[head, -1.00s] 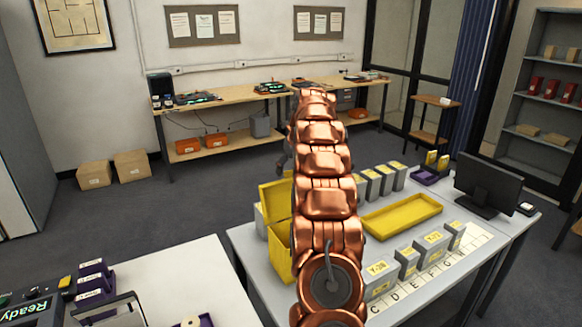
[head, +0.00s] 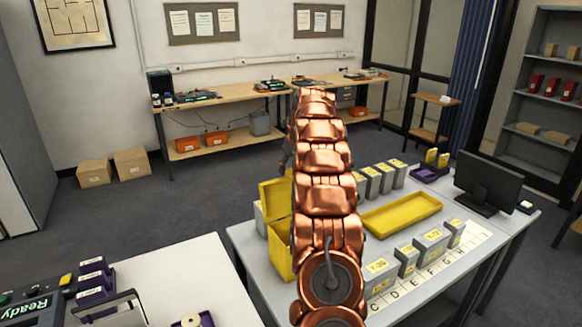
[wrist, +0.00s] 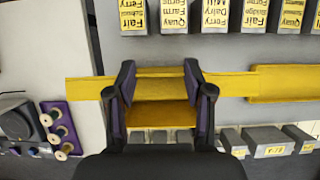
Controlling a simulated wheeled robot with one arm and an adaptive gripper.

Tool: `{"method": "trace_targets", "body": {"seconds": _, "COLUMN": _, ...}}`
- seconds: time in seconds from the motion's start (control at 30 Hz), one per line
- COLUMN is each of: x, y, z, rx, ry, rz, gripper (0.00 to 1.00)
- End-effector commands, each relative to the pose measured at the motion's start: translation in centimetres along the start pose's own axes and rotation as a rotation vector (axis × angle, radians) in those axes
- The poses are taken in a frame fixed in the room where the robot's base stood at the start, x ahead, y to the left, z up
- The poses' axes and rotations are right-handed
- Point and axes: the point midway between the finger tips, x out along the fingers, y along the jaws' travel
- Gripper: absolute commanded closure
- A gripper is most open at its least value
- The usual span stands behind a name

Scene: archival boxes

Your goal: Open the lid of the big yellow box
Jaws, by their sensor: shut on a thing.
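The big yellow box (head: 281,250) stands at the left end of the grey table, partly behind my arm. Its yellow lid (head: 274,198) is raised, standing steeply above the box opening. In the wrist view, yellow parts of the box and lid (wrist: 88,89) stretch behind and to both sides of the fingers. My gripper (wrist: 160,72) has a dark finger on each side of the yellow and is shut on the lid; the exact contact is hard to see. In the head view my arm hides the gripper.
A shallow yellow tray (head: 402,215) lies right of the box. Grey labelled boxes stand behind it (head: 374,183) and in front of it (head: 431,246). A monitor (head: 489,184) is at the table's right. A white table (head: 185,280) with purple holders is at front left.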

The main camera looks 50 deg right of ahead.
Motion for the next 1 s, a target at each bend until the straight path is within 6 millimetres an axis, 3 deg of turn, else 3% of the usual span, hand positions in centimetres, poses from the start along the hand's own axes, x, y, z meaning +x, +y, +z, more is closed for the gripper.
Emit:
{"method": "trace_targets", "body": {"seconds": 0.1, "x": 0.0, "y": 0.0, "z": 0.0, "rx": 0.0, "ry": 0.0, "rz": 0.0, "gripper": 1.0}}
{"method": "trace_targets", "body": {"seconds": 0.47, "x": -0.3, "y": -0.1, "z": -0.3, "rx": 0.001, "ry": -0.027, "rz": -0.003, "gripper": 1.0}}
{"method": "trace_targets", "body": {"seconds": 1.0, "x": -1.5, "y": -0.3, "z": -2.4, "rx": 0.003, "ry": -0.159, "rz": -0.003, "gripper": 1.0}}
